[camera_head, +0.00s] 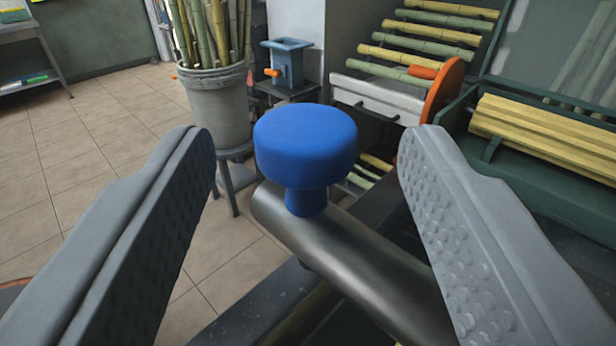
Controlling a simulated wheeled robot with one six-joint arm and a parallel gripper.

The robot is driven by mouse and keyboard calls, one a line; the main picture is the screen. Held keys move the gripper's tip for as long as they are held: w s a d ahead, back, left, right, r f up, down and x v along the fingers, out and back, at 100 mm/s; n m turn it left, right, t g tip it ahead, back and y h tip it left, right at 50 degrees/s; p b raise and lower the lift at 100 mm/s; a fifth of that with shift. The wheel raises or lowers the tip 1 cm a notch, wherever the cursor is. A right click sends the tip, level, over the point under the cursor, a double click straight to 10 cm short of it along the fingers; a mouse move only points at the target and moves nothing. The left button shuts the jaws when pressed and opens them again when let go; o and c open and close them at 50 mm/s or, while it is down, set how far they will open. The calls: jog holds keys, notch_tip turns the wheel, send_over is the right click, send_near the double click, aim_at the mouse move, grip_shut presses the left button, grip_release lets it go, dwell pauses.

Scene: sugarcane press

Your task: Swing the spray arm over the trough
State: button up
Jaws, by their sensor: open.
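A blue round knob (305,145) stands on a short stem on top of a thick grey metal tube (350,255), near the tube's end. The tube looks like the spray arm; it runs from the middle of the view toward the lower right. My gripper (306,150) is open, with one grey finger on each side of the knob and clear space between the knob and both fingers. The fingers appear apart from the knob. A dark trough-like frame (250,315) lies below the tube, and most of it is hidden by the tube and my fingers.
A grey bucket of canes (215,100) stands on a stool at the back left. A small blue device (287,65) with an orange handle stands behind the knob. A cane rack (425,40) and a green bin of yellow canes (550,130) are at right. Tiled floor (90,150) is clear at left.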

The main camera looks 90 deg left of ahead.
jog(key=d, duration=0.7)
jog(key=shift+d, duration=0.4)
